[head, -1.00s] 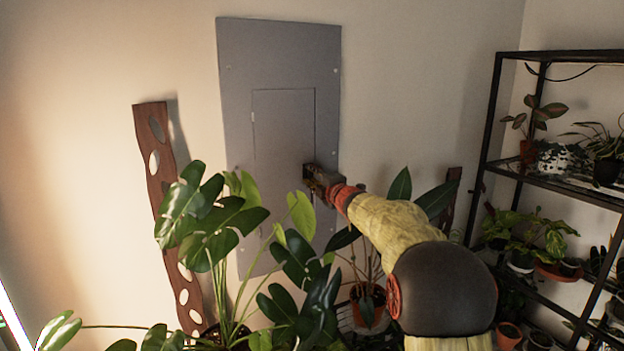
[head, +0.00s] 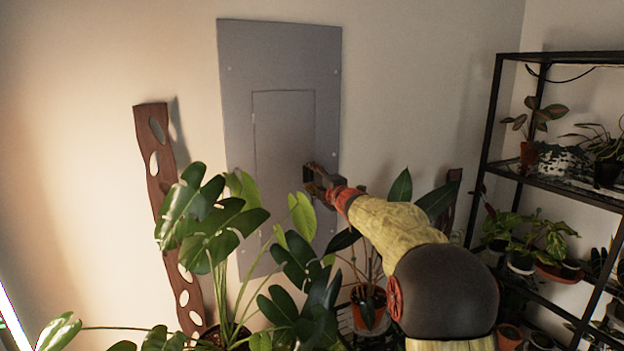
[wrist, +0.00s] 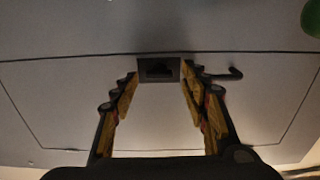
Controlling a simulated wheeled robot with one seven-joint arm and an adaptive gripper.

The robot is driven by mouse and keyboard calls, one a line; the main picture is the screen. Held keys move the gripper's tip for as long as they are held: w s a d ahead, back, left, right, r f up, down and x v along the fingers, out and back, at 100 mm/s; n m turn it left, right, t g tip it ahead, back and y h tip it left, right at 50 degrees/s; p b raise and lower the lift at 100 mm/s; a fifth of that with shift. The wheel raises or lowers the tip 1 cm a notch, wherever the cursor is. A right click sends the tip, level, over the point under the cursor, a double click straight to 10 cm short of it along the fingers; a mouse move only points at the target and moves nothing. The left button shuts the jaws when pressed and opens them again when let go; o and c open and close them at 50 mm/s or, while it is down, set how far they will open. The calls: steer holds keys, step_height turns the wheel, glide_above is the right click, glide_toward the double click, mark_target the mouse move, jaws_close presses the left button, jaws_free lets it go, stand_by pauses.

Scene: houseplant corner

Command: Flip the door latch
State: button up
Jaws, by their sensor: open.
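The grey electrical panel (head: 235,60) is on the wall, and its inset door (head: 280,125) sits flush with the panel face. My gripper (head: 313,181) is at the right edge of the door in the head view and hides the latch there. In the wrist view the door (wrist: 155,110) fills the middle. The latch (wrist: 158,70) shows as a small dark rectangle with a recess at the door's edge. My gripper (wrist: 159,78) is open, with one finger on each side of the latch. I cannot tell whether the fingertips touch it.
A large leafy plant (head: 215,215) stands in front of the panel's lower left. A potted plant (head: 368,300) is below my arm. A black shelf (head: 560,180) with several plants stands on the right. A brown perforated board (head: 157,190) leans on the wall at left.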

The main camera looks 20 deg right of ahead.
steer(key=s, duration=1.1)
steer(key=shift+s, duration=0.4)
